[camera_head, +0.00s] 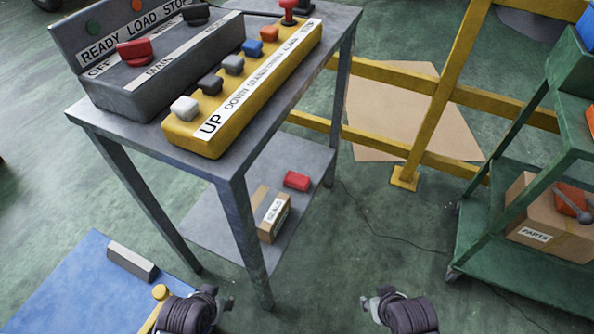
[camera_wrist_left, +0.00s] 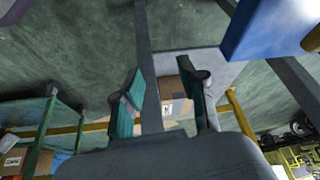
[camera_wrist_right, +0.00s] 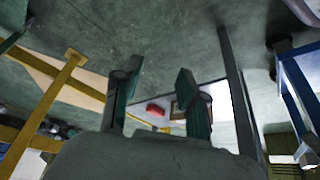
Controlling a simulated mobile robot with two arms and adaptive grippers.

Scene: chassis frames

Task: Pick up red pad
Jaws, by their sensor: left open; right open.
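The red pad (camera_head: 297,181) is a small red block lying on the lower grey shelf of the table, right of a small cardboard box. It also shows in the right wrist view (camera_wrist_right: 155,109), between the open fingers and some way beyond them. My right gripper (camera_head: 372,302) is open and empty, at the bottom of the head view, apart from the pad. My left gripper (camera_head: 222,300) is open and empty near the table's front leg. In the left wrist view a cardboard box shows beyond the left fingers (camera_wrist_left: 168,92); the pad cannot be made out there.
The grey table (camera_head: 145,135) bears control boxes, with its lower shelf (camera_head: 205,215) and legs around the pad. The small cardboard box (camera_head: 264,232) stands on that shelf. A yellow rail (camera_head: 440,90) and green cart (camera_head: 500,245) stand right.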

